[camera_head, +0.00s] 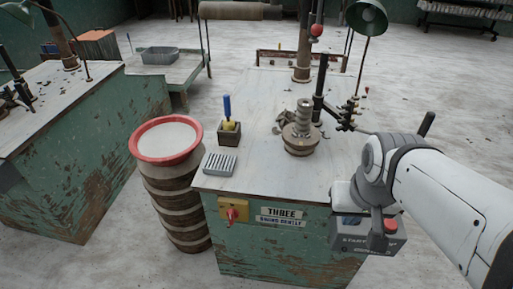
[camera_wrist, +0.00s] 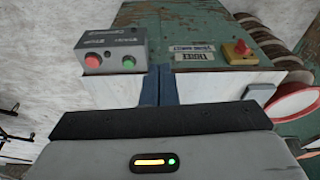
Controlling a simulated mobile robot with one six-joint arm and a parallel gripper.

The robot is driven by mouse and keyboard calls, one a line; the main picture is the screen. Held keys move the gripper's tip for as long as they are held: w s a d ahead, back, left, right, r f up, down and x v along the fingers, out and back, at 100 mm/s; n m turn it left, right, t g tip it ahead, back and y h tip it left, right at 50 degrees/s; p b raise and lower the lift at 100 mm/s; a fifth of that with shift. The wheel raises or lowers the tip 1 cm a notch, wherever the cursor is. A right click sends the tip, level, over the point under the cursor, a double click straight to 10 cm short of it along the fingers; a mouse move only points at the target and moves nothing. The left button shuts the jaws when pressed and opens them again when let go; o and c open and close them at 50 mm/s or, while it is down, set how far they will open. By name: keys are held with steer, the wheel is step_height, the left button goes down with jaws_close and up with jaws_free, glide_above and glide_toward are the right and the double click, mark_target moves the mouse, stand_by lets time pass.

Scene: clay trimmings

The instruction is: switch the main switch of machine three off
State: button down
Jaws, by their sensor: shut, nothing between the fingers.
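Machine three is a worn green cabinet with a pale top, and it bears a THREE plate (camera_head: 282,212). To the left of the plate is the main switch, a red knob (camera_head: 233,213) on a yellow box. The knob also shows in the wrist view (camera_wrist: 241,48), right of the plate. Whether the knob is set on or off is too small to tell. My gripper (camera_head: 348,208) is by the cabinet's front right corner, apart from the switch. In the wrist view its blue fingers (camera_wrist: 156,80) are together and empty.
A grey start/stop box (camera_wrist: 112,57) with red and green buttons is at the cabinet's right. A red-rimmed bucket stack (camera_head: 168,140) stands left of the machine. On the top are a grey ribbed block (camera_head: 220,163), a blue-handled tool (camera_head: 228,108) and a spindle (camera_head: 302,133).

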steer(key=shift+a+f, duration=0.1)
steer(key=shift+a, duration=0.1)
steer(key=w+a+f+y+b, duration=0.1)
steer(key=w+a+f+b, duration=0.4)
steer(key=b, duration=0.5)
steer(key=w+a+f+t+y+b, duration=0.1)
steer(key=w+a+f+b, duration=0.3)
steer(key=f+b, duration=0.6)
steer(key=w+a+f+t+y+b, duration=0.1)
steer(key=w+a+f+y+b, duration=0.2)
steer(key=w+a+f+b, duration=0.2)
steer(key=a+f+b, duration=0.3)
steer(key=b, duration=0.3)
steer(key=shift+w+a+n, duration=0.3)
steer(key=shift+w, duration=0.05)
steer(key=shift+f, duration=0.1)
steer(key=shift+f, duration=0.1)
steer(key=b, duration=0.5)
glide_toward(234, 216)
steer(key=shift+x, duration=2.4)
